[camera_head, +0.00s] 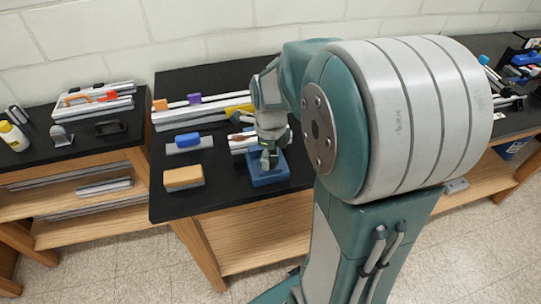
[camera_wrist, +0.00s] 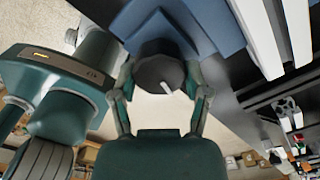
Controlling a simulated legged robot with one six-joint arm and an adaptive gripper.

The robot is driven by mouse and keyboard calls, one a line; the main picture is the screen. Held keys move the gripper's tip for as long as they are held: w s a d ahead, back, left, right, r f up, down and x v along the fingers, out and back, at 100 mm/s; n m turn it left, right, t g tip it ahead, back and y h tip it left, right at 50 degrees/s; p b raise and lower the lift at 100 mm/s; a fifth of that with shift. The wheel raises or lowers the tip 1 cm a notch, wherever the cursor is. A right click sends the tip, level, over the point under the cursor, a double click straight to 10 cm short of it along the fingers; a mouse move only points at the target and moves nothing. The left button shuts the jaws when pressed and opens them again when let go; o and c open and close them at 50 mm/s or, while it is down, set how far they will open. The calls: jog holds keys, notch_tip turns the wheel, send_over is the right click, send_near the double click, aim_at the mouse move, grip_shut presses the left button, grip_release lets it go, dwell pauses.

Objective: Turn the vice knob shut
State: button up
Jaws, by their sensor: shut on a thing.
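The blue vice (camera_head: 268,181) sits near the front edge of the black bench top in the head view. In the wrist view its blue body (camera_wrist: 200,22) is at the top. The dark round knob (camera_wrist: 158,72) of the vice, with a white pointer mark, faces the wrist camera. My gripper (camera_wrist: 160,78) is shut on the knob, with one finger on each side of it. In the head view my gripper (camera_head: 269,157) is at the vice, and the knob cannot be made out there.
A blue-topped block (camera_head: 188,140) and an orange-topped block (camera_head: 184,177) lie left of the vice. Extrusion bars (camera_head: 195,113) lie behind. A side bench (camera_head: 78,137) at left holds a yellow bottle (camera_head: 13,136). My arm hides much of the bench's right part.

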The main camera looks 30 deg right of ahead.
jog(key=o, duration=1.1)
jog(key=shift+f, duration=0.1)
jog(key=shift+o, duration=0.2)
jog(key=shift+a, duration=0.1)
notch_tip(320, 180, up, 12)
jog(key=shift+w, duration=0.1)
